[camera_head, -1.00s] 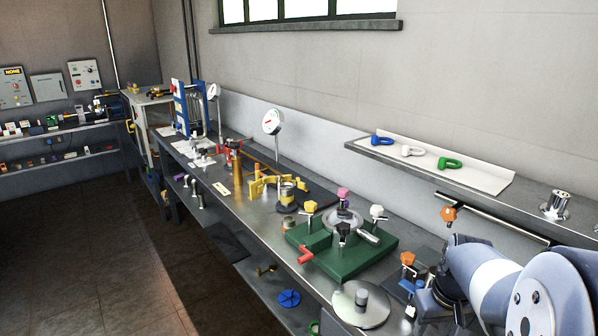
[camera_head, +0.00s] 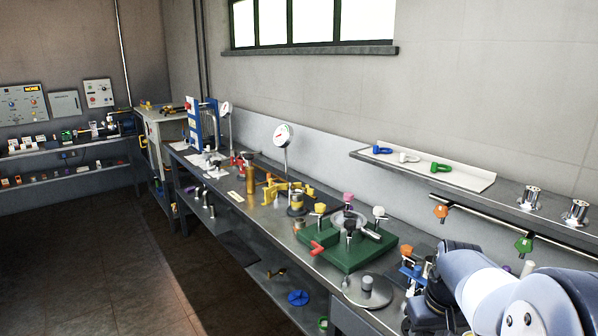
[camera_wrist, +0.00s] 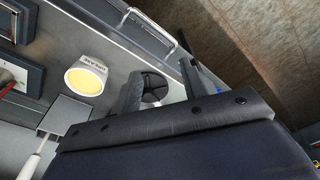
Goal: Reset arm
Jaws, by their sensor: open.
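My arm (camera_head: 500,290) comes in at the lower right of the head view, over the near end of the steel bench (camera_head: 262,220). My gripper is not clearly visible there. In the wrist view my gripper (camera_wrist: 160,85) shows two fingers set apart, with nothing held between them. A dark round part (camera_wrist: 152,88) shows behind the fingers, and I cannot tell its exact distance.
The green fixture (camera_head: 350,252) and the round metal plate (camera_head: 352,292) are left of my arm. A wall shelf (camera_head: 455,188) holds coloured shackles. A white cup with a yellow face (camera_wrist: 86,80) shows in the wrist view. Open floor (camera_head: 110,270) lies left.

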